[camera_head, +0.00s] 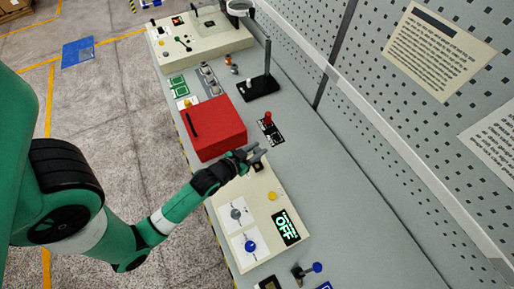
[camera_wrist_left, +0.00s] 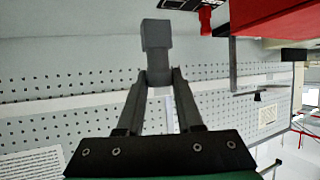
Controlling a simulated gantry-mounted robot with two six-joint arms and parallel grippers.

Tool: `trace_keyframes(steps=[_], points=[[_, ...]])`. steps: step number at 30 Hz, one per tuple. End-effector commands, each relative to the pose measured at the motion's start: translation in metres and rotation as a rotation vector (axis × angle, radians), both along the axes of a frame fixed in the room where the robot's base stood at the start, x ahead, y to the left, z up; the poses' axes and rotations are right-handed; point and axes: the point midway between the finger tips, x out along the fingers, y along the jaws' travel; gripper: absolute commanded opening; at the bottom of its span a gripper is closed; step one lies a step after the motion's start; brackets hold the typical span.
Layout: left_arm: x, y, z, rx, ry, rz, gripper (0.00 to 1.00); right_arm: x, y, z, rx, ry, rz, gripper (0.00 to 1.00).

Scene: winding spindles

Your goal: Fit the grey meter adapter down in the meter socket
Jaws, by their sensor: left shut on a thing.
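My left gripper (camera_head: 254,156) reaches in from the left, just beyond the near corner of the red box. It is shut on the grey meter adapter, a blocky grey piece (camera_wrist_left: 157,45) that sticks out past the fingertips in the left wrist view. In the head view the adapter is small and hard to separate from the fingers. The gripper is over the upper end of a beige panel (camera_head: 262,220). A small dark square (camera_head: 258,167) shows on this panel just below the gripper; I cannot tell whether it is the meter socket. My right gripper is not in view.
The red box (camera_head: 215,127) stands close beside the left gripper. The panel carries an OFF display (camera_head: 286,227), a blue knob (camera_head: 250,246) and a yellow button (camera_head: 272,196). A red-topped device (camera_head: 269,124) and a black stand (camera_head: 260,87) are farther up the bench. The bench right of the panel is clear.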

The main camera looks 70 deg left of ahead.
Motion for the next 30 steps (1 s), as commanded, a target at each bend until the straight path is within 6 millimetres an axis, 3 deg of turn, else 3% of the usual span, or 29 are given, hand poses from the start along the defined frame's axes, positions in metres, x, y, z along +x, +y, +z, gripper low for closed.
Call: trace_keyframes(steps=[3, 10, 30], points=[[0.000, 0.000, -0.019, 0.000, -0.001, 0.000, 0.00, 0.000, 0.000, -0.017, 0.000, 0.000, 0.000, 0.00], [0.000, 0.000, -0.037, 0.000, -0.001, 0.000, 0.00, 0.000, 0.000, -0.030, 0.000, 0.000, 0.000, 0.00], [0.000, 0.000, -0.037, 0.001, -0.001, -0.002, 0.00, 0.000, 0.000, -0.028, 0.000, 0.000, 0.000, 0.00]])
